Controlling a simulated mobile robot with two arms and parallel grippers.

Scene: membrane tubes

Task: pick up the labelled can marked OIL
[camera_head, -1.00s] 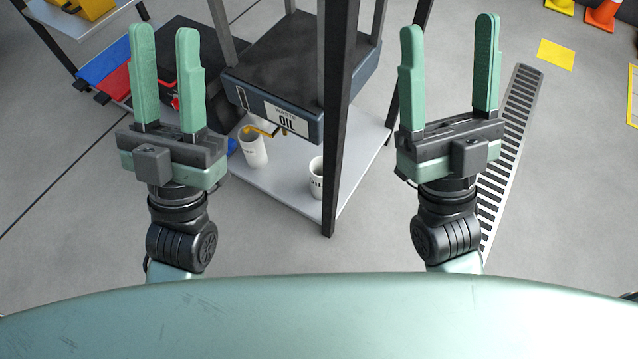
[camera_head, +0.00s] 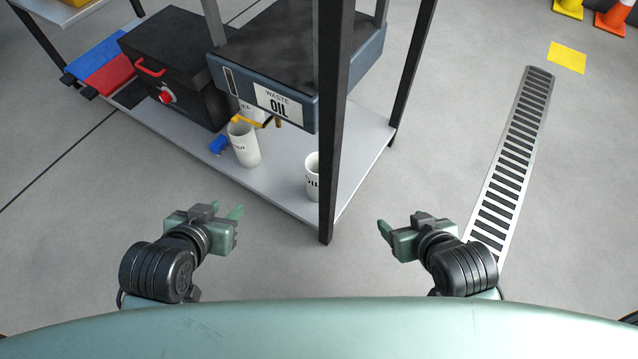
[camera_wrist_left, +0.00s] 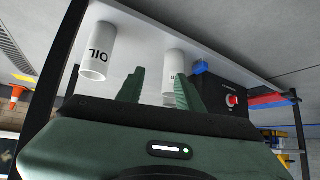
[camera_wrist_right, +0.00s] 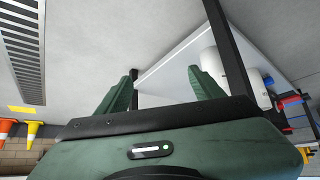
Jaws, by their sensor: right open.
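The white can marked OIL (camera_head: 312,180) stands on the grey lower shelf, partly hidden behind the black front post in the head view. In the left wrist view the OIL can (camera_wrist_left: 97,52) shows whole, with its label upside down. My left gripper (camera_head: 238,214) is open and empty, left of the can and in front of the shelf. In the left wrist view its two fingers (camera_wrist_left: 160,88) are apart, with the can beyond them to the left. My right gripper (camera_head: 382,230) is open and empty, right of the post, apart from the can.
A second white can (camera_head: 243,145) stands left on the shelf (camera_head: 275,193), with another behind it. The WASTE OIL tank (camera_head: 279,104) with a yellow tap overhangs them. A black box (camera_head: 170,70) stands at left. The black post (camera_head: 331,150) blocks the front corner.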

